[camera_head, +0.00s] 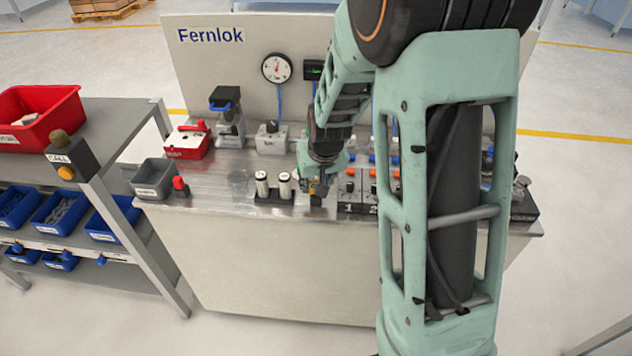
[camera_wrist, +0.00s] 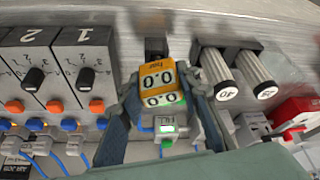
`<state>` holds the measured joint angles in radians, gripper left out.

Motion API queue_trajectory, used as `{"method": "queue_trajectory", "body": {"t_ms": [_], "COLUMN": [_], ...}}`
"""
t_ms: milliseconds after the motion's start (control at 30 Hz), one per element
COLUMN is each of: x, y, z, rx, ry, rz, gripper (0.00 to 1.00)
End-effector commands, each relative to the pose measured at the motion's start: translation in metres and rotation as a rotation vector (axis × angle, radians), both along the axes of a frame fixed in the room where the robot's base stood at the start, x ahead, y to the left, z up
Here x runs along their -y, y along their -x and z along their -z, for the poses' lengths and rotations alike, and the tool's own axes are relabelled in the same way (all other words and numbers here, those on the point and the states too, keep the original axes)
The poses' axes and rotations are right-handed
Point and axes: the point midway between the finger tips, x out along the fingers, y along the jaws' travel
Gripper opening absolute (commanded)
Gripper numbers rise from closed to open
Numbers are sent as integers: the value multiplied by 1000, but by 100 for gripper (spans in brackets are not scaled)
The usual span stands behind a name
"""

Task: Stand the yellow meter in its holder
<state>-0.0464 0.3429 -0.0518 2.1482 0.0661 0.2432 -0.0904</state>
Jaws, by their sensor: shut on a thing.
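The yellow meter (camera_wrist: 157,80) is between my gripper's two fingers in the wrist view, its "bar" and "0.0" markings facing the camera. My gripper (camera_wrist: 163,98) is shut on it. In the head view my gripper (camera_head: 316,184) is low over the front part of the bench, and a little yellow shows between its fingers. A small dark block (camera_wrist: 155,46) shows just past the meter in the wrist view; it may be the holder. In the head view a grey block (camera_head: 316,201) is directly under the gripper. I cannot tell whether the meter touches it.
Two pale cylinders (camera_head: 262,184) stand in a black rack close left of the gripper. Numbered valve blocks (camera_head: 349,194) stand close right. A grey bin (camera_head: 154,178) and red box (camera_head: 187,142) are farther left. Bare bench lies left of the rack.

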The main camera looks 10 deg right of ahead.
Motion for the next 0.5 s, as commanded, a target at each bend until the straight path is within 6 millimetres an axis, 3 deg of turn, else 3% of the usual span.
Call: {"method": "queue_trajectory", "body": {"t_ms": [500], "x": [0], "y": [0], "z": [12], "rx": [0], "ry": [0], "rz": [0], "gripper": [0]}}
